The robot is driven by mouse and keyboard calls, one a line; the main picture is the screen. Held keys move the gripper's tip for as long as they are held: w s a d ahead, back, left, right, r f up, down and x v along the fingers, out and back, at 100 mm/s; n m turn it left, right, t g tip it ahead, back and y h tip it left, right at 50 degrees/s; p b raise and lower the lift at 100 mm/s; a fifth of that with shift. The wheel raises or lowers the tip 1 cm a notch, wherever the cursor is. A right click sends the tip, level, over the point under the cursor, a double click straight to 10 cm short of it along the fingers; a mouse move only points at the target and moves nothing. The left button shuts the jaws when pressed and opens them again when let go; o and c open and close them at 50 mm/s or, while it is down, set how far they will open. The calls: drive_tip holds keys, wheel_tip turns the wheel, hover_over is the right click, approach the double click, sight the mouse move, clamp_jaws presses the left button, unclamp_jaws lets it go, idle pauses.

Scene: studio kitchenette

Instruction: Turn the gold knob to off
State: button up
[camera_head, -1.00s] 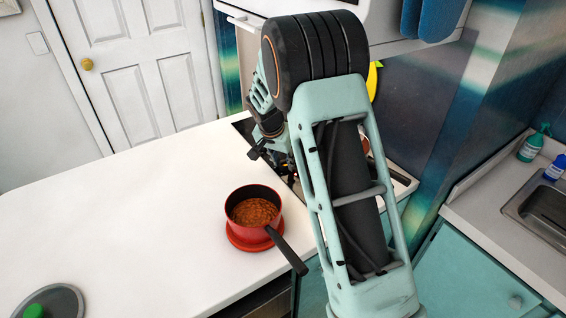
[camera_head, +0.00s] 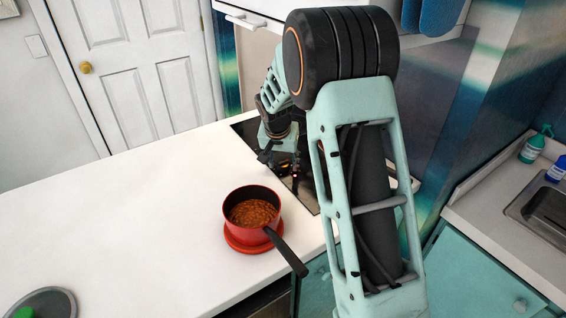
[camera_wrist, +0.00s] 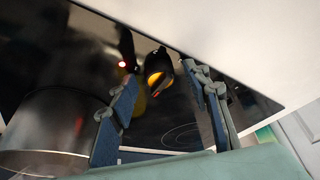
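The gold knob (camera_wrist: 156,77) shows in the wrist view as a gold-faced piece with a dark rim, at the edge of the black cooktop (camera_wrist: 185,130). My gripper (camera_wrist: 163,88) is open, with its two blue-grey fingers apart and the gold knob showing between and just beyond their tips. I cannot tell whether a finger touches it. A dark knob (camera_wrist: 127,48) stands just left of it, with a small red light (camera_wrist: 122,64) beside it. In the head view my gripper (camera_head: 284,165) is low over the cooktop (camera_head: 308,200), partly behind my arm, and the gold knob is not clear.
A red pot (camera_head: 253,212) of brown food sits on a red trivet (camera_head: 240,245), its handle towards the front right. A large steel pot (camera_wrist: 48,125) is left of my gripper in the wrist view. The white counter (camera_head: 120,220) is mostly clear.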

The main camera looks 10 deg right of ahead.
drive_tip(key=v, duration=1.2)
